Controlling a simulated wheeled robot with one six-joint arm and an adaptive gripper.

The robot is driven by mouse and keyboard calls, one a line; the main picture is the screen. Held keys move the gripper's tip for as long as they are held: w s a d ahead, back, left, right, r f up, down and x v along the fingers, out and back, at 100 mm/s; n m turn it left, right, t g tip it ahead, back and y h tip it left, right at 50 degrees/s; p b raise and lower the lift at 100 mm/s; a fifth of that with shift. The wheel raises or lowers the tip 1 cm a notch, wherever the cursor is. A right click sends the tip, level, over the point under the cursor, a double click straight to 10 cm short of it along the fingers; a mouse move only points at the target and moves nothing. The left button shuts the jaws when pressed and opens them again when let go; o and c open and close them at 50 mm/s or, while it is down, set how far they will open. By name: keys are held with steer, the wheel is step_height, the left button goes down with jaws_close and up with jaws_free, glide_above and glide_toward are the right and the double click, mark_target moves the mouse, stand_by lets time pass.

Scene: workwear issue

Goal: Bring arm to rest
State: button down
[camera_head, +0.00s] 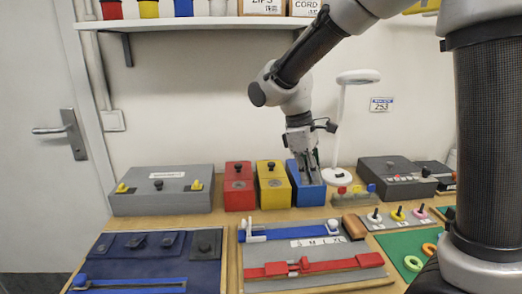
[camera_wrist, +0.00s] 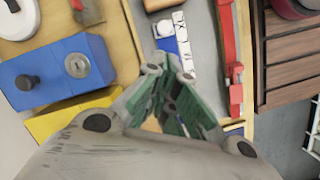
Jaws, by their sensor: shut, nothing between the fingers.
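My gripper (camera_head: 310,176) hangs fingers-down at the end of my arm, in front of and partly covering the blue box (camera_head: 314,196) in the head view. Its fingers (camera_wrist: 176,92) are drawn together and empty in the wrist view. There the blue box (camera_wrist: 38,70), with a dark knob and a round metal lock, lies to the left of the fingers. I cannot tell the exact height of the fingertips above the bench.
A red box (camera_head: 238,190) and a yellow box (camera_head: 273,188) stand left of the blue one. A grey board with a red bar (camera_head: 330,264) lies in front. A white lamp (camera_head: 337,176) stands close behind right. A shelf (camera_head: 200,22) runs above.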

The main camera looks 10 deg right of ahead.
steer(key=s+d+r+m+t+y, duration=0.1)
steer(key=s+d+r+m+t, duration=0.2)
steer(key=s+d, duration=0.5)
steer(key=s+d+r+m+t+y, duration=0.1)
steer(key=s+d+r+m+t, duration=0.1)
steer(key=s+d+r+m, duration=0.3)
steer(key=s+d+m, duration=0.3)
steer(key=s+d, duration=0.1)
steer(key=shift+d+m+t+y, duration=0.15)
steer(key=shift+m+t+y, duration=0.15)
steer(key=shift+t+y, duration=0.1)
steer(key=shift+s+r, duration=0.1)
stand_by(2.8)
